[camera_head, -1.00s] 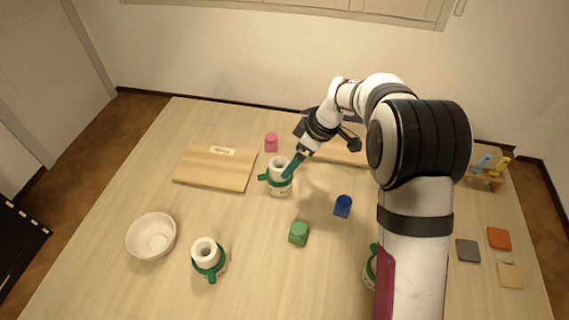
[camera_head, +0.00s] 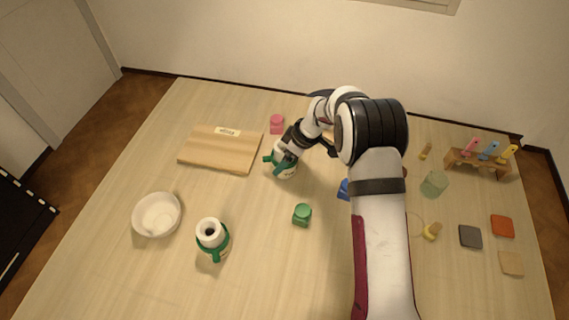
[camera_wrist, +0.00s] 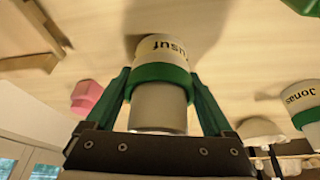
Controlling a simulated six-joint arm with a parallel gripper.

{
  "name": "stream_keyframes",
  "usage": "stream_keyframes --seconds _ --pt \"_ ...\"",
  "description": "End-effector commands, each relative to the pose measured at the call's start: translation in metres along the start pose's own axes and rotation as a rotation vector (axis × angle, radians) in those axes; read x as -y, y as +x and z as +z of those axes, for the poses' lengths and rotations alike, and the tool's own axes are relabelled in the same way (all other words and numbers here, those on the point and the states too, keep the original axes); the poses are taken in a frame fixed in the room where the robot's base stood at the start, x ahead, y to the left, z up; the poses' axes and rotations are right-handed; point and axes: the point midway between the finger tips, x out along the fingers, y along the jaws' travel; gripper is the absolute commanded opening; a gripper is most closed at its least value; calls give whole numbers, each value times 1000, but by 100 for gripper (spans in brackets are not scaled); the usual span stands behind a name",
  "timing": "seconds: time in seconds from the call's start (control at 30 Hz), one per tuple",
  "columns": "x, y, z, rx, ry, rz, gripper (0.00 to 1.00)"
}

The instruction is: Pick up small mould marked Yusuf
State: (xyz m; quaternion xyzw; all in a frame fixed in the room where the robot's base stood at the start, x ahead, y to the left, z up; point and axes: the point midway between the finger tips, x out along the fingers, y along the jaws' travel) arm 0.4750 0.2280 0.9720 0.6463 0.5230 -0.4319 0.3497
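In the wrist view a white mould (camera_wrist: 160,105) with a green band carries the upside-down lettering "Yusuf". My gripper (camera_wrist: 160,78) has its green fingers on either side of this mould, close to the band. I cannot tell whether they press on it. In the head view the same mould (camera_head: 285,172) stands on the table right of the wooden board, partly hidden under my gripper (camera_head: 287,154). Another green-banded mould (camera_head: 212,240) stands front left in the head view.
A wooden board (camera_head: 220,153) lies left, with a white bowl (camera_head: 157,215) in front. Pink (camera_head: 277,124), green (camera_head: 302,215) and blue (camera_head: 344,188) blocks stand nearby. A rack (camera_head: 478,163), a greenish jar (camera_head: 434,183) and flat tiles (camera_head: 471,236) are right.

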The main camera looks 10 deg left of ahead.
Motion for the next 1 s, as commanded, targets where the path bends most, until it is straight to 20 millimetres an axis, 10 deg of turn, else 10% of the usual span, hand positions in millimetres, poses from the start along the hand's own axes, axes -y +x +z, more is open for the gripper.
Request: stream_keyframes --seconds 0.33,0.67,1.0 --pt "0 -1 0 -1 0 1 8" --pt "-1 -8 -4 -2 0 2 8" --pt "-5 -68 6 -2 3 4 8"
